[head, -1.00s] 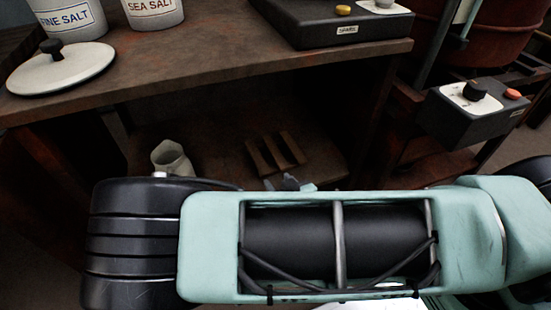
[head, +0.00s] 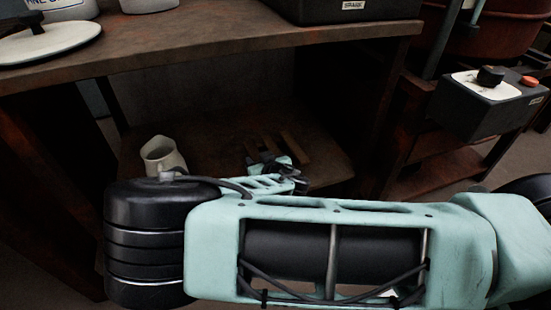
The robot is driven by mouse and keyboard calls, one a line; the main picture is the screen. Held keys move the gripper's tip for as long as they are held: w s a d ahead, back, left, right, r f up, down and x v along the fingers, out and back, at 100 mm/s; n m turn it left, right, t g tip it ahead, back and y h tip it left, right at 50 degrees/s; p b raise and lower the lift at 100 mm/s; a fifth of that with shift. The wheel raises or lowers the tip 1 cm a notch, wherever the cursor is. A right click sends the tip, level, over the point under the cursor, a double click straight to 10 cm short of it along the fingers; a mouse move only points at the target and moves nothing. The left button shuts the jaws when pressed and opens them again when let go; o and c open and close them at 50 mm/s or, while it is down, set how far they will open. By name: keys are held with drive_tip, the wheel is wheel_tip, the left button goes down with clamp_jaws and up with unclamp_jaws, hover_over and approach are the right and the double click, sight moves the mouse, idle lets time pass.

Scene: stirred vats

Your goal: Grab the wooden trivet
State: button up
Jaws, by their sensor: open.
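The wooden trivet (head: 293,148), made of brown slats, lies on the lower shelf under the table, right of the middle of the head view. My gripper (head: 269,159) is at the trivet's near left side and covers part of it. Its fingers are small and dark here, and I cannot tell whether they touch the slats. The gripper is open, with nothing seen between the fingers. My arm hides the front of the shelf.
A pale jug (head: 162,155) stands on the lower shelf, left of my gripper. The tabletop (head: 200,45) overhangs the shelf and carries a white lid (head: 45,42), containers and a dark box (head: 345,10). A grey control box (head: 490,100) stands at the right.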

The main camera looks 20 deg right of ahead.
drive_tip(key=shift+w+f, duration=0.15)
drive_tip(key=shift+w, duration=0.25)
drive_tip(key=shift+c, duration=0.3)
drive_tip(key=c, duration=0.8)
